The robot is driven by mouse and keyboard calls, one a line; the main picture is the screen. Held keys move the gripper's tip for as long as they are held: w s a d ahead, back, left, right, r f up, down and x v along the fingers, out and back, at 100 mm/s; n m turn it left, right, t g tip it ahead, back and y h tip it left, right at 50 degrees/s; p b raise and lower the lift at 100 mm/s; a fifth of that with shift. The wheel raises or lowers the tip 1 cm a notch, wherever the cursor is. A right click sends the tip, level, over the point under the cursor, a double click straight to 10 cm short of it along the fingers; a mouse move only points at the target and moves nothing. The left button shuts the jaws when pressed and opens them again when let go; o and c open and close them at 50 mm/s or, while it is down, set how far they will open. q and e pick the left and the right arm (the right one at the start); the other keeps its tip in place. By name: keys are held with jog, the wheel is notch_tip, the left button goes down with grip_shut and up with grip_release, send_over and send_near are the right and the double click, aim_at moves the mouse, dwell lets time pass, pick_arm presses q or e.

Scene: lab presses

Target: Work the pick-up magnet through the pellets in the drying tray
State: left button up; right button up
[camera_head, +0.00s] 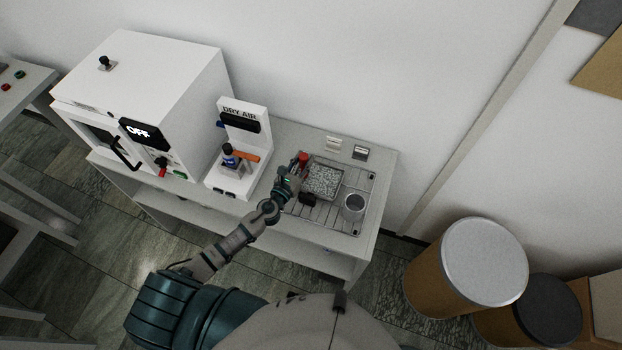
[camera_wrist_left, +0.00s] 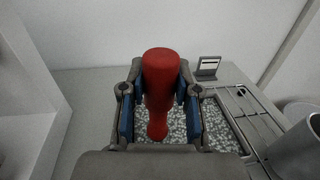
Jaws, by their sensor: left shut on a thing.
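The drying tray (camera_head: 325,181) is a shallow tray filled with grey-white pellets, lying on a wire rack on the bench. The pellets (camera_wrist_left: 209,117) also show in the left wrist view, behind and beside my fingers. The pick-up magnet (camera_wrist_left: 160,85) has a red handle and stands about upright between my left fingers; its red top (camera_head: 303,157) shows at the tray's left side in the head view. My left gripper (camera_wrist_left: 160,105) is shut on the handle. The magnet's lower end is partly hidden, and I cannot tell how deep it sits in the pellets. My right gripper is not in view.
A metal cup (camera_head: 354,206) stands on the wire rack (camera_head: 369,185) right of the tray. A small black item (camera_head: 307,199) lies at the tray's front. The DRY AIR stand (camera_head: 241,130) and a white oven (camera_head: 150,85) are to the left. Two small card holders stand behind.

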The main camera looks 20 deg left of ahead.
pick_arm(q)
jog(key=w+d+r+p, duration=0.1)
jog(key=d+r+p, duration=0.3)
jog(key=r, duration=0.1)
jog(key=shift+w+d+r, duration=0.15)
jog(key=shift+d+r, duration=0.15)
jog(key=shift+r, duration=0.1)
jog(key=shift+a, duration=0.15)
